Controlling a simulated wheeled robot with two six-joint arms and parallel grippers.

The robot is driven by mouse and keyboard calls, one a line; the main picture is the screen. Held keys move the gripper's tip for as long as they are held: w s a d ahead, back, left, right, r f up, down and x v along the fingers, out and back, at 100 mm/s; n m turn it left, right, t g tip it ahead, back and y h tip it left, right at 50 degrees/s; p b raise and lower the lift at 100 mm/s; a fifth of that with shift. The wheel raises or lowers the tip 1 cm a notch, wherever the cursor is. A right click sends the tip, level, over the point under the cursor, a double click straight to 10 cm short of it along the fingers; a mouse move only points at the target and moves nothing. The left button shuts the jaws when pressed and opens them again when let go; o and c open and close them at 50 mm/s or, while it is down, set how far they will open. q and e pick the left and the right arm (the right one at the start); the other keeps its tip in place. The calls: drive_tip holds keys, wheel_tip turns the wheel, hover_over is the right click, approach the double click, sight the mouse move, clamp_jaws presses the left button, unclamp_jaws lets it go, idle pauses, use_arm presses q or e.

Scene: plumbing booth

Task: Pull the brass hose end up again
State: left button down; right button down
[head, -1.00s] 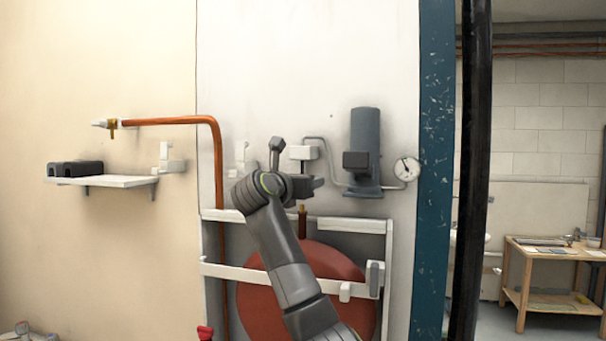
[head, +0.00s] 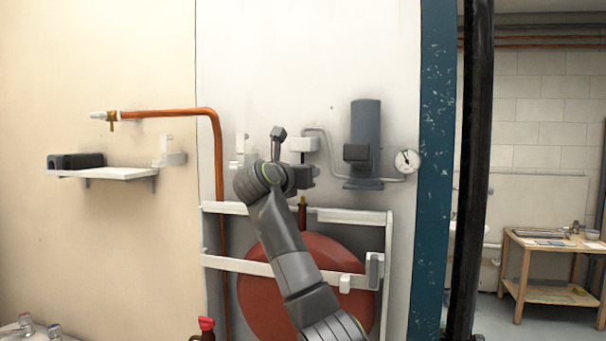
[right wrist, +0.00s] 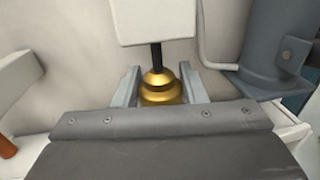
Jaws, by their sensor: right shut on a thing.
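The brass hose end (right wrist: 160,88) shows in the right wrist view as a stepped, gold-coloured fitting with a black hose (right wrist: 156,56) rising from its top. It stands roughly upright between the two grey fingers of my right gripper (right wrist: 158,88), which is shut on it. In the head view my right gripper (head: 304,177) is in front of the wall panel, just below a small white box (head: 304,144). A brownish stem (head: 302,212) shows under the gripper; its link to the hose end is hidden. My left gripper is not in view.
A grey cylinder (head: 365,130) and a round gauge (head: 406,161) are right of the gripper. A white frame (head: 230,264) crosses a red round vessel (head: 330,256) below. A copper pipe (head: 217,160) runs down on the left, near a shelf (head: 110,173).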

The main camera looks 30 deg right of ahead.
wheel_tip(320, 180, up, 3)
drive_tip(key=shift+f+p, duration=0.1)
drive_tip(key=shift+p, duration=0.4)
drive_tip(key=c, duration=0.9)
unclamp_jaws()
drive_tip(key=shift+f, duration=0.1)
